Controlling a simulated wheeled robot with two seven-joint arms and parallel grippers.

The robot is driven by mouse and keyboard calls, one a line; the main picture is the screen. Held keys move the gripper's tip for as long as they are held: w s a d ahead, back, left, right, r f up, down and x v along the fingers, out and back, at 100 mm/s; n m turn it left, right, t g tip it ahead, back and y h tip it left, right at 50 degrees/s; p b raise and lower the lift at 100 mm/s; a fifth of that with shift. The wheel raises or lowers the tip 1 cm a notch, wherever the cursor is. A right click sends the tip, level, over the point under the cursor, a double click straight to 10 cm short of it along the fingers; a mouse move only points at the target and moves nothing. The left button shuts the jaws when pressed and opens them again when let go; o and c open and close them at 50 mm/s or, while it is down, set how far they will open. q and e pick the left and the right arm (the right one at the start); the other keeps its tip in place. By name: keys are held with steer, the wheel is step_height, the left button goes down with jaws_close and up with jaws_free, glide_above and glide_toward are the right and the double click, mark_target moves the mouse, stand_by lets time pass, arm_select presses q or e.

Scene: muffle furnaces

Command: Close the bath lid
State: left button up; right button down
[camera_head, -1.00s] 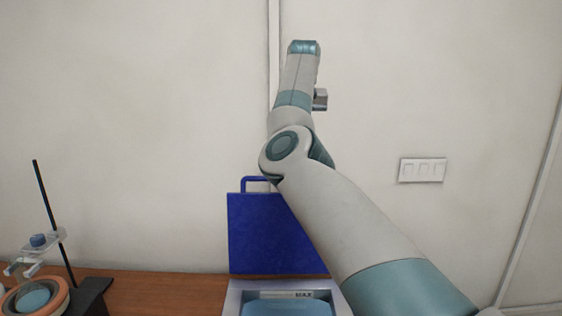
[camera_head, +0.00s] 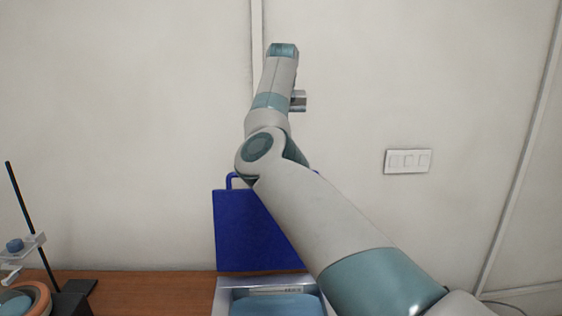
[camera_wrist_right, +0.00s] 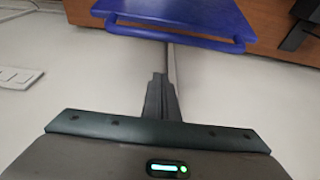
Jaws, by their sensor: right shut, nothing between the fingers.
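The bath (camera_head: 221,296) is a pale grey box with blue water at the bottom of the head view. Its blue lid (camera_head: 240,232) stands upright, open, behind the basin. The lid's handle (camera_head: 229,181) sticks up from its top edge; my right arm covers much of the lid and handle. In the right wrist view, the lid (camera_wrist_right: 175,12) and its handle bar (camera_wrist_right: 190,41) are at the top. My right gripper (camera_wrist_right: 160,80) is shut and empty, its fingertips pointing toward the handle and appearing apart from it. My left gripper is not in view.
A wooden bench (camera_head: 150,292) runs along the wall. A stand with a black rod (camera_head: 30,220) and an orange-rimmed bowl (camera_head: 40,300) are at the left. A wall switch plate (camera_head: 408,161) is at the right. The wall area around the raised arm is clear.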

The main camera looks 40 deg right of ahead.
step_height(320, 180, down, 7)
steer(key=s+a+p, duration=0.1)
steer(key=p, duration=0.4)
steer(key=shift+s+p, duration=0.3)
steer(key=shift+p, duration=0.05)
stand_by(0.4)
